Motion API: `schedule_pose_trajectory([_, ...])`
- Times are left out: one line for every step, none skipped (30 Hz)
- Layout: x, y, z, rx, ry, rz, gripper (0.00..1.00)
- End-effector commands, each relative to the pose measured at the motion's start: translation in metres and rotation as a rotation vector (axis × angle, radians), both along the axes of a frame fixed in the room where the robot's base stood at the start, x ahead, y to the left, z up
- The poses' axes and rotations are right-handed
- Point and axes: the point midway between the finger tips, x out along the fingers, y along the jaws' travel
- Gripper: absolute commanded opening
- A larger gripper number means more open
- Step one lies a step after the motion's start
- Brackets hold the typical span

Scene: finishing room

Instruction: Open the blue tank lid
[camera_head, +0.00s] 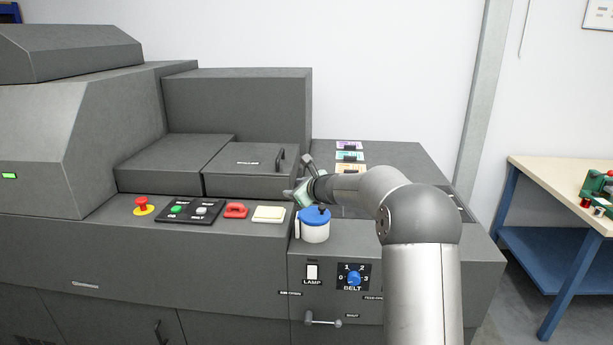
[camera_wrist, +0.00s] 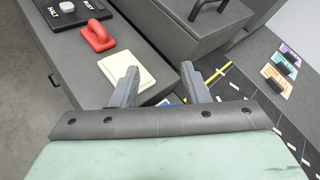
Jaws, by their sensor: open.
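The blue tank lid (camera_head: 314,214) sits on a small white tank (camera_head: 315,232) on the machine's front ledge, and it looks closed. A dark part shows at its top right. My gripper (camera_head: 292,192) is above and slightly behind the lid in the head view, apart from it. In the wrist view my gripper (camera_wrist: 160,76) has its two fingers spread with nothing between them. A small patch of blue shows low between the fingers there, probably the lid. The rest of it is hidden behind my gripper.
A cream pad (camera_head: 268,214), a red handle (camera_head: 236,210) and a red emergency button (camera_head: 143,204) are left of the tank. A grey box lid with a black handle (camera_head: 281,159) stands behind. Coloured cards (camera_head: 349,157) lie at the back right. A belt knob (camera_head: 354,278) is below.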

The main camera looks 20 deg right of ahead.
Motion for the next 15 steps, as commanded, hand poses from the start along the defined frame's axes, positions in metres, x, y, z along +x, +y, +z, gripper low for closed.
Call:
schedule_pose_trajectory([-0.003, -0.001, 0.003, -0.001, -0.002, -0.001, 0.41])
schedule_pose_trajectory([-0.004, -0.001, 0.005, -0.001, -0.002, -0.001, 0.41])
schedule_pose_trajectory([-0.006, -0.001, 0.006, 0.0, -0.001, -0.002, 0.41])
schedule_pose_trajectory([-0.008, -0.001, 0.008, 0.0, -0.001, -0.002, 0.41])
schedule_pose_trajectory([-0.01, -0.001, 0.009, 0.0, -0.001, -0.002, 0.41])
schedule_pose_trajectory([-0.012, -0.001, 0.011, 0.0, -0.001, -0.002, 0.41])
schedule_pose_trajectory([-0.013, -0.001, 0.012, 0.0, -0.001, -0.002, 0.41])
schedule_pose_trajectory([-0.015, -0.001, 0.014, 0.0, -0.001, -0.002, 0.41])
schedule_pose_trajectory([-0.017, -0.001, 0.015, 0.0, -0.001, -0.002, 0.41])
schedule_pose_trajectory([-0.019, -0.001, 0.017, -0.001, -0.001, -0.001, 0.41])
schedule_pose_trajectory([-0.02, -0.001, 0.019, -0.001, -0.001, -0.001, 0.41])
schedule_pose_trajectory([-0.022, -0.001, 0.02, -0.001, -0.001, -0.001, 0.41])
schedule_pose_trajectory([-0.024, -0.001, 0.022, -0.001, -0.001, -0.001, 0.41])
schedule_pose_trajectory([-0.026, -0.001, 0.023, -0.001, -0.001, -0.001, 0.41])
schedule_pose_trajectory([-0.028, -0.001, 0.025, -0.001, -0.002, -0.001, 0.41])
